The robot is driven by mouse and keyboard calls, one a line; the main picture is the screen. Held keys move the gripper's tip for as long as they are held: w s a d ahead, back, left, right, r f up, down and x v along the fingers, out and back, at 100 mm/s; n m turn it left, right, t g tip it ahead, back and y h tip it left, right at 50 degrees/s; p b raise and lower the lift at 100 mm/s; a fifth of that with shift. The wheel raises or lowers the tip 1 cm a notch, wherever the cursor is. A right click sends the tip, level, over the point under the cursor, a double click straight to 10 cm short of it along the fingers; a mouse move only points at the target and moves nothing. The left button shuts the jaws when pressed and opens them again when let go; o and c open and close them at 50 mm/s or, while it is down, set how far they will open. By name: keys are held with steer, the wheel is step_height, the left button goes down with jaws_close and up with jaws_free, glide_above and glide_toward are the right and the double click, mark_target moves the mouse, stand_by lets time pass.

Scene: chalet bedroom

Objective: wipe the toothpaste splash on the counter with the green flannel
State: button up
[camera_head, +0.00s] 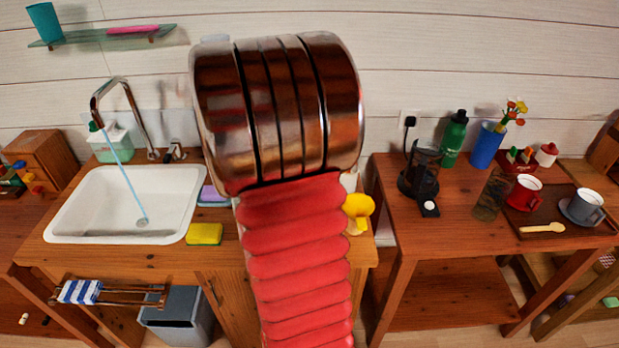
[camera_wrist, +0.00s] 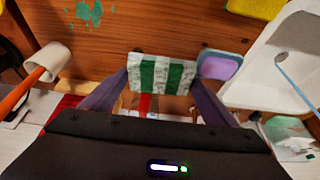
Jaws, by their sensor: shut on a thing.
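In the wrist view, my gripper (camera_wrist: 158,80) is shut on the green flannel (camera_wrist: 160,72), a cloth with green and white stripes held between the two fingers. The toothpaste splash (camera_wrist: 90,12) is a teal-green patch with small drops on the brown wooden counter (camera_wrist: 125,35), at the upper left, apart from the flannel. I cannot tell whether the flannel touches the counter. In the head view, my red arm hides the splash, the flannel and my gripper.
A white sink (camera_head: 125,205) with running water lies left of my arm. A yellow sponge (camera_head: 204,234) and a purple soap dish (camera_head: 212,196) sit beside it. A yellow object (camera_head: 358,207) stands right of my arm. A side table (camera_head: 450,215) holds cups and bottles.

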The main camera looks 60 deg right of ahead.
steer(key=s+d+r+m+g, duration=0.3)
steer(key=s+d+m, duration=0.4)
steer(key=s, duration=0.4)
step_height(320, 180, down, 6)
steer(key=s+m, duration=0.1)
steer(key=m, duration=0.1)
steer(key=shift+s+g+h, duration=0.25)
steer(key=shift+g+h, duration=0.05)
steer(key=shift+d+f, duration=0.1)
